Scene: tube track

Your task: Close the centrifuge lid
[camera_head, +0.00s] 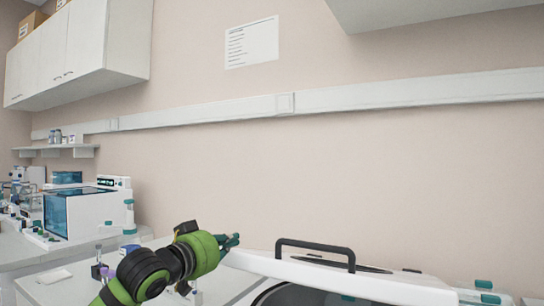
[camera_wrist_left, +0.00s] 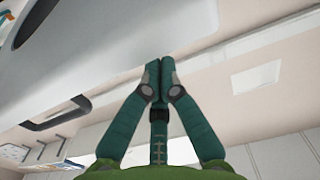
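The centrifuge shows at the bottom right of the head view, with its white lid (camera_head: 330,280) cut off by the lower frame edge. A black handle (camera_head: 315,246) stands behind the lid's pale edge, and part of a dark oval shows below it. The lid appears raised; its exact angle is hard to tell. My left gripper (camera_head: 232,241) is at the lid's left end. In the left wrist view its fingers (camera_wrist_left: 160,68) are together and empty, close to the white lid (camera_wrist_left: 110,60); contact is unclear. The handle (camera_wrist_left: 58,115) shows left there. My right gripper is out of view.
A white benchtop device with a blue window (camera_head: 80,210) stands on the left bench. Small tubes and bottles (camera_head: 100,268) stand near my left arm. Wall cabinets (camera_head: 80,45) hang at upper left.

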